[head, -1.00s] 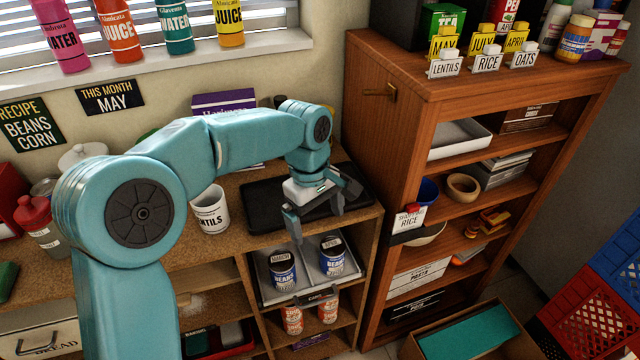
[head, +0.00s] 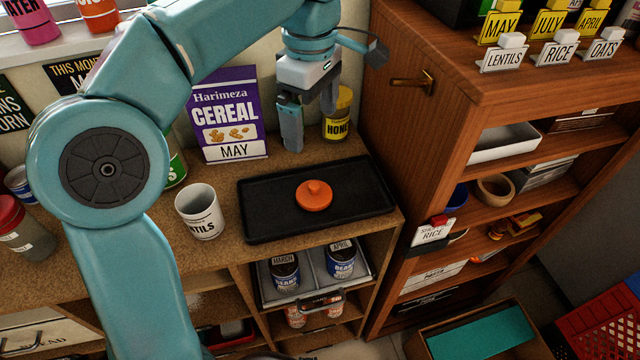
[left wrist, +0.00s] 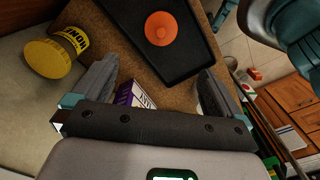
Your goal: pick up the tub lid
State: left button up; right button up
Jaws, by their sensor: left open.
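The tub lid (head: 314,195) is a round orange disc with a knob on top. It lies knob up on a black tray (head: 262,219) on the countertop. It also shows in the left wrist view (left wrist: 160,29), ahead of the jaws. My left gripper (head: 308,122) is open and empty. It hangs above the back of the counter, behind the tray and apart from the lid, between the cereal box and the honey jar. In the left wrist view its two fingers (left wrist: 155,85) are spread wide. My right gripper is not identifiable in these views.
A purple cereal box (head: 228,115) and a yellow honey jar (head: 338,115) stand behind the tray. A white lentils mug (head: 200,211) stands left of it. A wooden shelf unit (head: 420,130) rises close on the right. An open drawer (head: 318,276) with cans is below the counter.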

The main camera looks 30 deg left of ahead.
pick_arm(q)
jog(key=b, duration=0.3)
send_over(314, 185)
notch_tip(314, 185, down, 10)
jog(key=shift+f, duration=0.1)
jog(key=shift+d+f, duration=0.1)
jog(key=shift+f, duration=0.35)
notch_tip(314, 185, down, 5)
jog(key=shift+f+b, duration=0.1)
jog(key=shift+b, duration=0.65)
jog(key=c, duration=1)
